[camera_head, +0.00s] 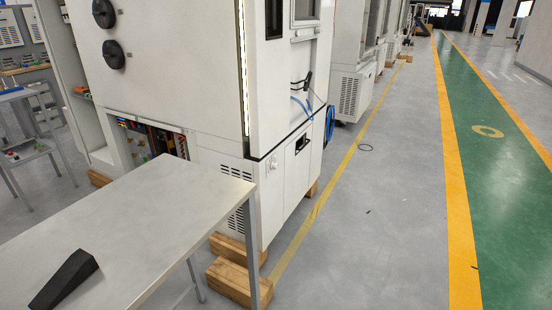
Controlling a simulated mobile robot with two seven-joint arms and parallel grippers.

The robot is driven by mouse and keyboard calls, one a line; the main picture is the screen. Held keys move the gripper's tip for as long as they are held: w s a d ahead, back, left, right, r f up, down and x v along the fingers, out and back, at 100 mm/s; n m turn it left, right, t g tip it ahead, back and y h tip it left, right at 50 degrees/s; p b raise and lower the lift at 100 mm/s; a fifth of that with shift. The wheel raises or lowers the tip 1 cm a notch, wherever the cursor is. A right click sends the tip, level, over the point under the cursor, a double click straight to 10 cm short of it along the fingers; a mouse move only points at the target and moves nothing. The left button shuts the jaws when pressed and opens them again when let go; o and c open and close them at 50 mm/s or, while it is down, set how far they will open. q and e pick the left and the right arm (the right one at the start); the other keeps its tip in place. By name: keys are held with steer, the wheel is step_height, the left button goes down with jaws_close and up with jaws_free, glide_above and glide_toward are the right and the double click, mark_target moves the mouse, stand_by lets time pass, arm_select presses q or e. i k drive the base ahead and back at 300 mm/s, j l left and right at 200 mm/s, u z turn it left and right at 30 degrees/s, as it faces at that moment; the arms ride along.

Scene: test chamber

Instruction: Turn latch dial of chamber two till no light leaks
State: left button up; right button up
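A tall white test chamber (180,75) stands at the left centre. Its front carries two round black dials, an upper one (104,13) near the top edge of the picture and a lower one (114,55) below it. A bright narrow strip of light (243,80) runs down the chamber's right front edge, beside the door. No number is readable on the chamber, so I cannot tell whether it is chamber two. Neither of my grippers shows in the head view.
A grey table (150,220) stands in front of the chamber, with a black wedge-shaped thing (65,280) on it. Wooden blocks (235,280) lie by its right leg. Another chamber (350,85) stands farther back. The grey floor (385,220) at right is mostly clear.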

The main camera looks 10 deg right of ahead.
mark_target(275, 167)
steer(key=i+l+u, duration=0.1)
steer(key=i+l, duration=0.3)
steer(key=i+l+u, duration=0.15)
steer(key=i+l, duration=0.2)
steer(key=l, duration=0.15)
steer(key=i+l+u, duration=0.1)
steer(key=i+l, duration=0.25)
steer(key=l, duration=0.15)
